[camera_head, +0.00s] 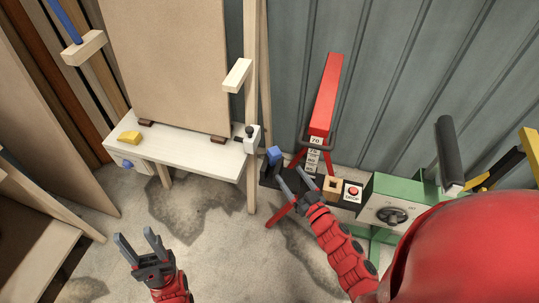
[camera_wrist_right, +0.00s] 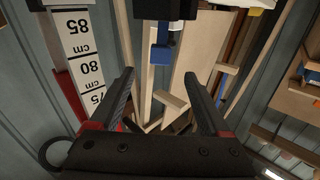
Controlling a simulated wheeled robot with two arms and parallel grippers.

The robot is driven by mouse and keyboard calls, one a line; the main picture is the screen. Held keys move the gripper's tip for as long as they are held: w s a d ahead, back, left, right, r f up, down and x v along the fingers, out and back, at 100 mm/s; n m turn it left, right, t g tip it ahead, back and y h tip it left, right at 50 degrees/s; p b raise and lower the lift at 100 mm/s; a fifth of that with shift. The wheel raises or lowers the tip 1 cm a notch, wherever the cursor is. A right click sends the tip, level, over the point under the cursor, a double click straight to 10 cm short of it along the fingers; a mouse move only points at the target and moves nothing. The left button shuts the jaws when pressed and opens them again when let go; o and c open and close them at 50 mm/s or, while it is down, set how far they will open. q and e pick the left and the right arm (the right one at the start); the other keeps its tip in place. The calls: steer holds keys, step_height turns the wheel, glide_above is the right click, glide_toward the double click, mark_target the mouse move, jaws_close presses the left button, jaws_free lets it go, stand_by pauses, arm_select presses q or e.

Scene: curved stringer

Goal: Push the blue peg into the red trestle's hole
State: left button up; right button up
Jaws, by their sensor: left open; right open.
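The red trestle (camera_head: 325,95) stands against the corrugated wall, with splayed red legs and a number scale at its front. A blue piece also shows in the right wrist view (camera_wrist_right: 159,53), beyond my fingers. The trestle's hole cannot be made out clearly. My right gripper (camera_head: 290,176) is open, its fingertips just below the blue piece and apart from it; it also shows in the wrist view (camera_wrist_right: 160,95). My left gripper (camera_head: 138,240) is open and empty above the floor.
A white bench (camera_head: 185,152) with a yellow block (camera_head: 129,138) and a tall board (camera_head: 170,65) stands at left. A wooden block with a dark opening (camera_head: 332,186), a red button (camera_head: 353,192) and a green machine (camera_head: 395,200) stand right of my right gripper. Floor between my arms is clear.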

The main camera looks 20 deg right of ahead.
mark_target(274, 153)
steer(key=w+a, duration=0.2)
steer(key=w, duration=1.1)
steer(key=shift+w+a+p, duration=0.25)
steer(key=shift+a+p, duration=0.1)
jaws_close()
